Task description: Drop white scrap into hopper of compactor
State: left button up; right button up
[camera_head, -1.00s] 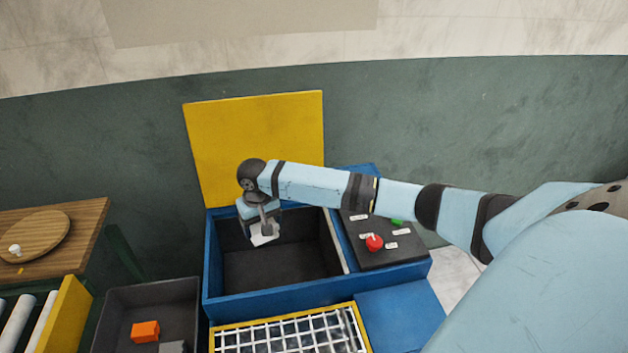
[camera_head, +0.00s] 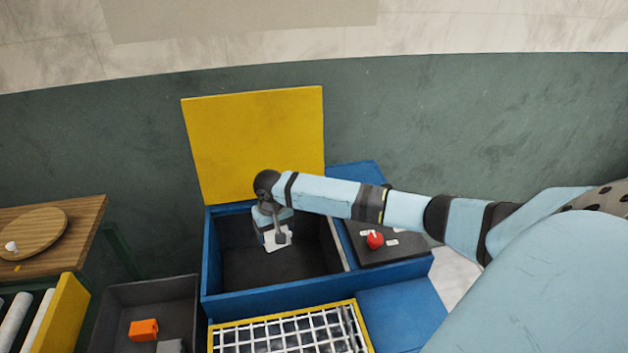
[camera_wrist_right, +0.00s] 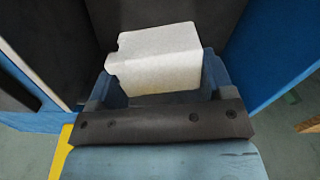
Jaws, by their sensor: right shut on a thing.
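The white scrap (camera_head: 275,239) is a small pale block with a notched edge; it shows large in the right wrist view (camera_wrist_right: 155,58). My right gripper (camera_head: 279,236) is shut on it, with a finger on either side of the block in the right wrist view (camera_wrist_right: 160,88). The gripper points down into the open hopper (camera_head: 270,272) of the blue compactor (camera_head: 275,297). The scrap hangs in the hopper's mouth, above its dark floor. The yellow lid (camera_head: 255,140) stands open behind. My left gripper is not in view.
A dark panel with a red button (camera_head: 375,240) is right of the hopper, under my right arm. A white grid in a yellow frame (camera_head: 290,334) lies in front. A grey bin (camera_head: 160,288) with an orange block (camera_head: 143,330) stands at left, near a wooden table (camera_head: 88,222).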

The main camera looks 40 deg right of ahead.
jog(key=shift+f, duration=0.1)
jog(key=o, duration=0.9)
jog(key=shift+r, duration=0.5)
notch_tip(320, 180, up, 13)
jog(key=b, duration=0.1)
jog(key=shift+f, duration=0.1)
